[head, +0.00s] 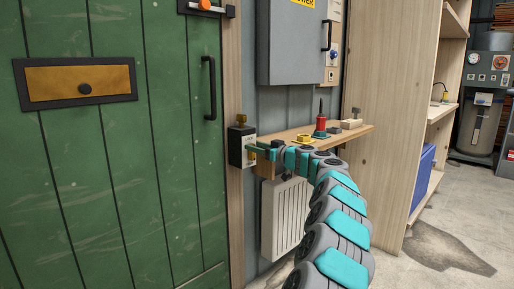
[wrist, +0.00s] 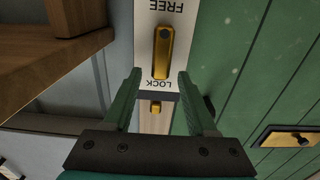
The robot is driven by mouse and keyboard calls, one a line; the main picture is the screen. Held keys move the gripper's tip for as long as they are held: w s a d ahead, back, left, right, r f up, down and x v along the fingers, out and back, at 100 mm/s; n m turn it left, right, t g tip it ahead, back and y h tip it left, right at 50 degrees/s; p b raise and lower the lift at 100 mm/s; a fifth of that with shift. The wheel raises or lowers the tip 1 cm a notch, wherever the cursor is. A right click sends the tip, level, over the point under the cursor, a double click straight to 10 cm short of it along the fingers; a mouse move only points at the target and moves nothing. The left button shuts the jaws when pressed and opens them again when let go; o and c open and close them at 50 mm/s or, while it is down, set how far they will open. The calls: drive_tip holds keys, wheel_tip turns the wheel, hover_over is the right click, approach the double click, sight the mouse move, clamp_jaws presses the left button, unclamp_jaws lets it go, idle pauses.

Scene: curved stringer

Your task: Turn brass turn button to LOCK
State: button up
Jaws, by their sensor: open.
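The brass turn button (wrist: 162,52) is a long gold bar on a white plate (wrist: 146,50) in the wrist view. The plate reads FREE at the top and LOCK below, both upside down. The bar lies along the plate; a dark round spot marks its FREE end, and its other end is by the word LOCK. My gripper (wrist: 160,74) is open, its green fingertips on either side of the bar's LOCK end, with gaps showing. In the head view my gripper (head: 259,150) is at the dark lock box (head: 236,147) beside the green door; the bar is hidden there.
The green door (head: 150,200) with a black handle (head: 209,88) is to the left. A wooden shelf (head: 350,134) holding a red-based tool (head: 320,127) is close to my arm. A white radiator (head: 284,215) hangs below, and a grey cabinet (head: 291,50) above.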

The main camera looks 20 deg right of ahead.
clamp_jaws()
idle(0.3)
drive_tip(key=shift+m, duration=0.3)
wheel_tip(320, 180, down, 6)
drive_tip(key=m+p, duration=1)
drive_tip(key=m, duration=2.5)
drive_tip(key=shift+m, duration=0.3)
